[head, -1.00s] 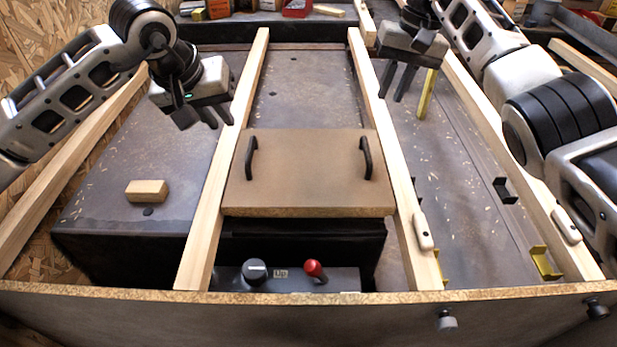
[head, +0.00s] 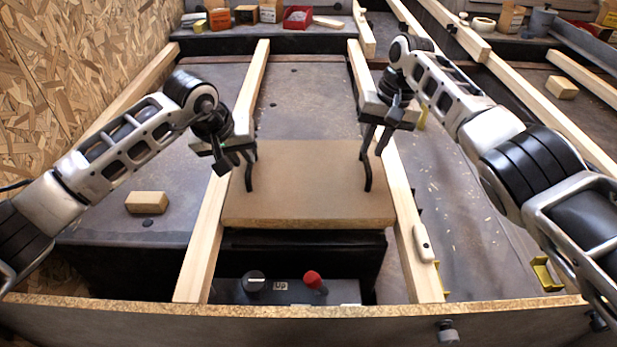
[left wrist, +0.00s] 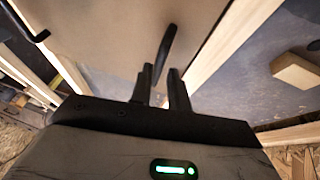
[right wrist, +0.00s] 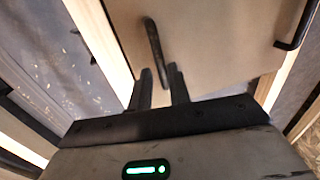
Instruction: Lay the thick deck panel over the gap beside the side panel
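The brown deck panel (head: 308,185) lies flat between two pale wooden beams, with two black upright handles near its left and right edges. My left gripper (head: 236,160) is at the left handle (head: 249,174). In the left wrist view its fingers (left wrist: 161,88) stand apart, with the lower end of the handle (left wrist: 166,48) seen between them. My right gripper (head: 376,140) is at the right handle (head: 367,172); its fingers (right wrist: 160,88) are apart around the line of the handle (right wrist: 155,45). Contact cannot be made out. I cannot tell which surface is the side panel.
A dark opening (head: 300,250) lies below the panel's front edge, with a control box bearing a black knob (head: 254,281) and red knob (head: 312,279). A small wooden block (head: 147,202) sits on the left grey surface. Yellow brackets (head: 546,274) stand at right.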

